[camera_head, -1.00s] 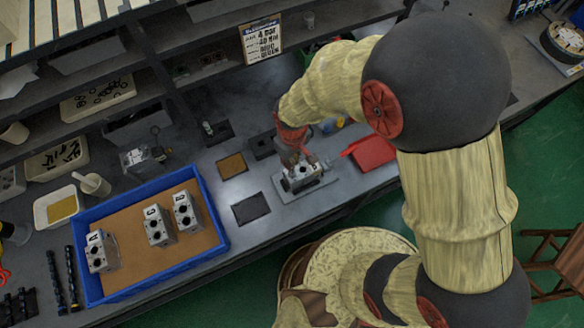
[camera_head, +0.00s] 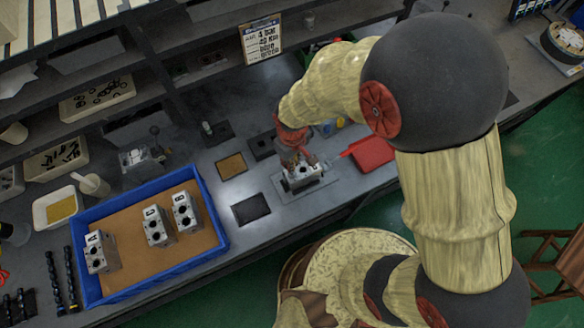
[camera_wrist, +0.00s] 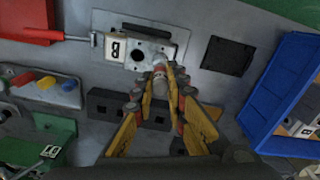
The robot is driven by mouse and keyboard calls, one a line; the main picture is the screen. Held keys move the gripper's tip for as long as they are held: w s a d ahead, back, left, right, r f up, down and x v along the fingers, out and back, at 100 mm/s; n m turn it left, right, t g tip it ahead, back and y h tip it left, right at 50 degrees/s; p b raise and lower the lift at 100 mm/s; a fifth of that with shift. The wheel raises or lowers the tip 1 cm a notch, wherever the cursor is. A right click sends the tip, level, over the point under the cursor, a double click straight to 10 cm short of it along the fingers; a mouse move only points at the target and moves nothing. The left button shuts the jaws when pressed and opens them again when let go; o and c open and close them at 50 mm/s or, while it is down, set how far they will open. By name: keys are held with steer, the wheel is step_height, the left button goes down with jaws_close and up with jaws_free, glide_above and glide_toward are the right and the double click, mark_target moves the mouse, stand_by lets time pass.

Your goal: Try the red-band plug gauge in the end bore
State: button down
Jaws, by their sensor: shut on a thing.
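My gripper (camera_wrist: 161,80) is shut on the plug gauge (camera_wrist: 159,68), a small pale and reddish piece between the fingertips in the wrist view. The metal valve block (camera_wrist: 142,56), labelled B, sits on a grey plate (camera_wrist: 101,23) on the bench. A dark round bore shows on it beside the gauge. The gauge tip is close to the block's near side; I cannot tell whether it is inside a bore. In the head view, my gripper (camera_head: 297,160) is just above the block (camera_head: 302,180) and partly hides it.
A blue tray (camera_head: 222,243) with lettered blocks stands at the left. A red tray (camera_head: 373,154) lies right of the block. Dark pads (camera_head: 250,208) and a brown pad (camera_head: 231,166) lie nearby. A shelf with bins runs behind the bench.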

steer(key=shift+r, duration=0.2)
steer(key=shift+r+p, duration=0.45)
steer(key=shift+p, duration=0.05)
steer(key=shift+r, duration=0.15)
step_height(320, 180, up, 6)
steer(key=p, duration=0.4)
steer(key=shift+f, duration=0.2)
